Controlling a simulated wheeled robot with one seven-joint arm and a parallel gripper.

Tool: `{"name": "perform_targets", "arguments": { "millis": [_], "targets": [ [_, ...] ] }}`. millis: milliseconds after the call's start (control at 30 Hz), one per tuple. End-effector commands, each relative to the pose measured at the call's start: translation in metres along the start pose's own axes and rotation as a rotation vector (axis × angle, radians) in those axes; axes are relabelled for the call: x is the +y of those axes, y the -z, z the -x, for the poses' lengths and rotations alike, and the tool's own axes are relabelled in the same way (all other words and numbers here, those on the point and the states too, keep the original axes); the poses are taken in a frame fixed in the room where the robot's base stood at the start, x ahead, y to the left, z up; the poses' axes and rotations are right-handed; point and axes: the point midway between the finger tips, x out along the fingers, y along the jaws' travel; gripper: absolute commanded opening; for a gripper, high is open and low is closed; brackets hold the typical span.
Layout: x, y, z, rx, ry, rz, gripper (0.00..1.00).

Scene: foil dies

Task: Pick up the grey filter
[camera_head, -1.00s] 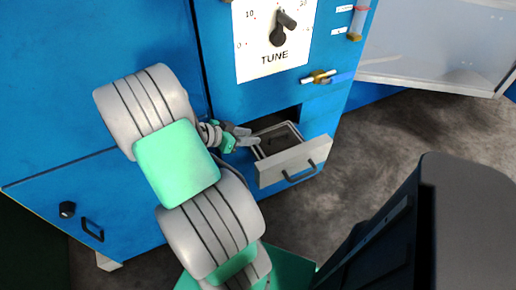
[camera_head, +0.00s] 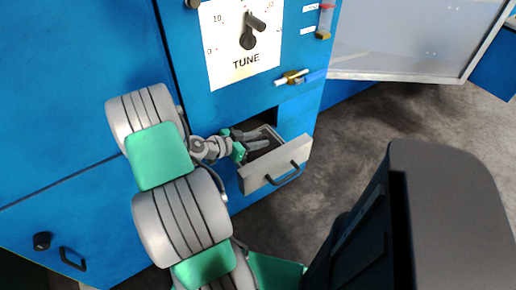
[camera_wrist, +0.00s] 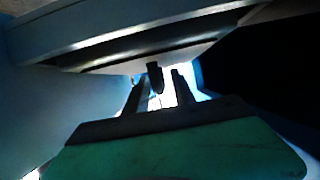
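The grey filter (camera_head: 269,129) is a dark grey framed piece lying in an open drawer (camera_head: 277,165) of the blue cabinet. My gripper and the drawer front hide most of it. My gripper (camera_head: 263,140) reaches over the drawer from the left, its two fingers spread apart. In the wrist view the fingers of my gripper (camera_wrist: 160,88) are apart, with a dark tab (camera_wrist: 155,77) showing between or just beyond them. The tab stands out from a grey slab, which seems to be the filter. I cannot tell whether the fingers touch it.
The blue cabinet (camera_head: 75,95) rises behind and left of the drawer. It carries a TUNE dial (camera_head: 248,38) and a brass valve (camera_head: 291,78) above the drawer. A pale open panel (camera_head: 400,40) stands at the upper right. Bare floor (camera_head: 345,140) lies right of the drawer.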

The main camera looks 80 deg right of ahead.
Motion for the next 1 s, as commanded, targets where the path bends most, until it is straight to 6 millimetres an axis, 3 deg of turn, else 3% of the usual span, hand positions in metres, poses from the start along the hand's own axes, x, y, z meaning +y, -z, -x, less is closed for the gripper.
{"name": "perform_targets", "arguments": {
  "millis": [367, 1000],
  "targets": [
    [0.0001, -0.0001, 0.0003, 0.000, 0.000, 0.000, 0.00],
    [0.0002, -0.0002, 0.0003, -0.001, -0.001, 0.000, 0.00]
  ]
}}
